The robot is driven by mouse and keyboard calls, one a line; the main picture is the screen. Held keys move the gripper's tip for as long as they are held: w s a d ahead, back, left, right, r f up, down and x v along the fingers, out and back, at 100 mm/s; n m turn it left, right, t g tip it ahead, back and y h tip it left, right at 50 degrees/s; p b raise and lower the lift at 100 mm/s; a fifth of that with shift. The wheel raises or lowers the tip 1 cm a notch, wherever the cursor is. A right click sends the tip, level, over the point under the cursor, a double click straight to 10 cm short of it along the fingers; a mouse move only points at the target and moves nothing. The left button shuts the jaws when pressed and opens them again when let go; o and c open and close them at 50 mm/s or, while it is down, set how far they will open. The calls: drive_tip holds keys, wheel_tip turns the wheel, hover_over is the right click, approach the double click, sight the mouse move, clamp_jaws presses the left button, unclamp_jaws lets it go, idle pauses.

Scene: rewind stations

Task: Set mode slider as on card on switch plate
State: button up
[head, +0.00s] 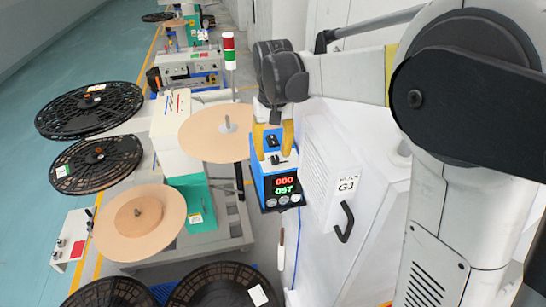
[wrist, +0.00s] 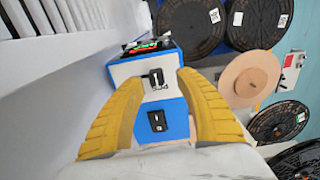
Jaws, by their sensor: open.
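My gripper (head: 274,152) is open over this plate. In the wrist view my yellow fingers (wrist: 157,77) stand either side of the slider, with nothing gripped; I cannot tell whether they touch the box. The slider's marks are too small to read. I cannot identify the card.
A white cabinet (head: 318,150) labelled G1 with a black handle stands close on the right. A tan disc (head: 215,133) and a rewind machine stand left of the box. Black reels (head: 225,285) lie below. The blue-green floor (head: 40,90) is open at far left.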

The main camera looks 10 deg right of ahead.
sight(273, 157)
wheel_tip(273, 157, up, 10)
idle(0.3)
